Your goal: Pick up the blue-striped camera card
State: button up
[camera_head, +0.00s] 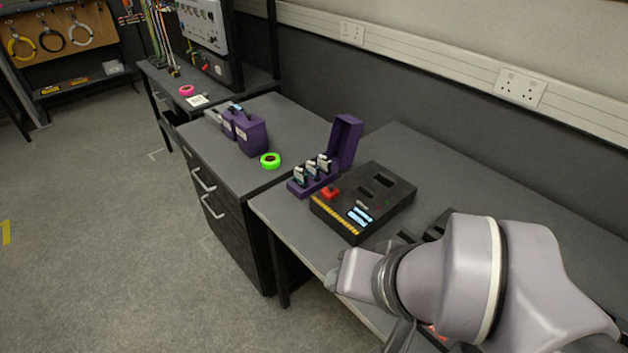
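Three small upright cards stand in a row in an open purple case (345,140) on the right-hand desk: a left card (300,175), a middle card (312,168) and a right card (325,163). They look pale and dark; their stripe colours are too small to tell, so I cannot say which is blue-striped. My arm (450,275) reaches in from the lower right, in front of and apart from the case. My gripper's fingertips are not clearly visible; the wrist hides them or they are cut off at the lower edge.
A black device (385,192) with slots, a red button and a yellow-striped edge sits right beside the case. The wall (440,130) bounds the desk behind. Open floor lies left.

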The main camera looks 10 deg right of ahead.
aim_at(313, 171)
jog(key=i+j, duration=0.5)
jog(key=i, duration=0.15)
jog(key=i+j, duration=0.5)
jog(key=i, duration=0.2)
